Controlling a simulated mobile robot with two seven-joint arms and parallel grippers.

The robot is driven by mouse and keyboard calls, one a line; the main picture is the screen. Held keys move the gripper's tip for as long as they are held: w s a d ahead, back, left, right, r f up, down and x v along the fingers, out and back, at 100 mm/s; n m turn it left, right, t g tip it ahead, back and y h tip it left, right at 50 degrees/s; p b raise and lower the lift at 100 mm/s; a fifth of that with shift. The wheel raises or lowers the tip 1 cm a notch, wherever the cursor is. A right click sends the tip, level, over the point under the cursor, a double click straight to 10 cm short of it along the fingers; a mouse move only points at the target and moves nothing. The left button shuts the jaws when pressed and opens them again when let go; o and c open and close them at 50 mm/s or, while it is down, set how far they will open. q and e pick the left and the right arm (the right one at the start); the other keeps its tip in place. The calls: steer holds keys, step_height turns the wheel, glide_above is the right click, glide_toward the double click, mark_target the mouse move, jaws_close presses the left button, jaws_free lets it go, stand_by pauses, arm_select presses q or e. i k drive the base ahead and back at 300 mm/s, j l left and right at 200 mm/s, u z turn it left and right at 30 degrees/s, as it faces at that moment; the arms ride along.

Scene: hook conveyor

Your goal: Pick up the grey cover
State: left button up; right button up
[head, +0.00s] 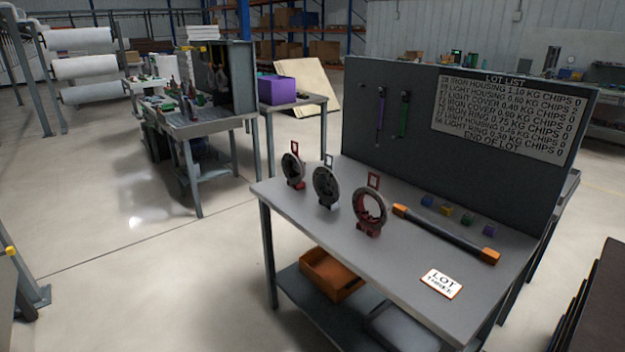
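Three round parts stand upright in a row on the grey workbench (410,270). The middle one is a grey disc-like part with a grey loop on top (326,187), which looks like the grey cover. To its left is a dark round part (293,169) with a red loop and red base. To its right is an open ring (370,211) with a red loop and red base. The three stand close together but apart. Neither of my grippers is in view.
A dark bar with orange ends (445,235) lies right of the ring, with several small coloured blocks (446,209) behind it. A "LOT THREE" card (442,283) lies near the front edge. A tall panel (400,150) backs the bench. Open floor (150,270) lies left.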

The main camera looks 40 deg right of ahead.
mark_target(326, 182)
steer(key=i+j+z, duration=0.1)
steer(key=i+z, duration=0.25)
steer(key=i, duration=0.2)
steer(key=i+j+z, duration=0.3)
steer(key=i, duration=0.2)
steer(key=i+j+z, duration=0.2)
steer(key=z, duration=0.3)
steer(key=i+j+z, duration=0.6)
steer(key=j+z, duration=0.15)
steer(key=z, duration=0.2)
steer(key=i+j+z, duration=0.1)
steer(key=j+z, duration=0.85)
steer(key=i+j, duration=0.05)
